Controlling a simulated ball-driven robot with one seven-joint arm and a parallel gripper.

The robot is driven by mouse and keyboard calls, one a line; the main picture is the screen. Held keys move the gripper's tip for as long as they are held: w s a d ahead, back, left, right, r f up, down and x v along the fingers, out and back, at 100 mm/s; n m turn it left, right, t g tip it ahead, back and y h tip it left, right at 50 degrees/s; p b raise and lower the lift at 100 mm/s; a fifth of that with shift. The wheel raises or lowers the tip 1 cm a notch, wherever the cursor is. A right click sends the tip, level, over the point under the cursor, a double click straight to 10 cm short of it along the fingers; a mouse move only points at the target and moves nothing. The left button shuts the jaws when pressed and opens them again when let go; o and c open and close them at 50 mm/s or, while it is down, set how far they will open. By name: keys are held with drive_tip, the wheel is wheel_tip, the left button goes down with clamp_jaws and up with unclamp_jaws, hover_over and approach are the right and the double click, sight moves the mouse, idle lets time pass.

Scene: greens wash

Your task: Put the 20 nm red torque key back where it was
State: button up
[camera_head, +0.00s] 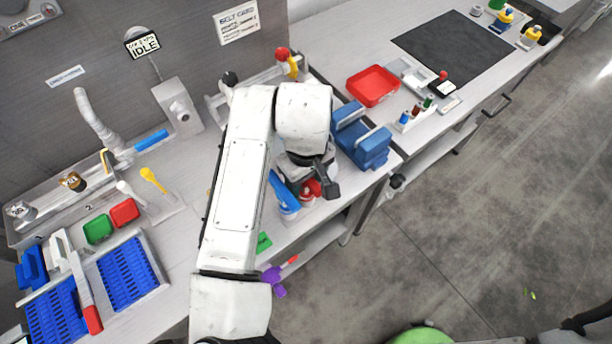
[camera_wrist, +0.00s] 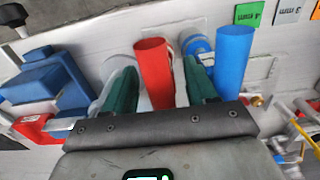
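In the wrist view a red cylindrical handle (camera_wrist: 154,72), which looks like the red torque key, stands between the two dark green fingers of my gripper (camera_wrist: 160,88). The left finger overlaps its edge; a narrow gap shows at the right finger, so the gripper looks open around it. A blue handle (camera_wrist: 234,58) stands just right of the right finger. In the head view my arm hides the fingers; red parts (camera_head: 311,188) and the blue handle (camera_head: 282,192) show below the wrist. The 20 nm marking and the key's lower end are not readable.
A blue vise-like block (camera_head: 362,138) stands close right of my wrist. A red tray (camera_head: 372,85) and a dark mat (camera_head: 456,48) lie farther right. A yellow tool (camera_head: 152,180) and blue racks (camera_head: 127,273) are at left. The bench's front edge is near my gripper.

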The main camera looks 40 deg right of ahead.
drive_tip(key=shift+f+b, duration=0.15)
drive_tip(key=shift+b, duration=0.35)
drive_tip(key=r, duration=0.3)
drive_tip(key=r+b, duration=0.1)
drive_tip(key=r, duration=0.7)
drive_tip(key=shift+w+d, duration=0.15)
drive_tip(key=shift+w, duration=0.25)
drive_tip(key=shift+f, duration=0.1)
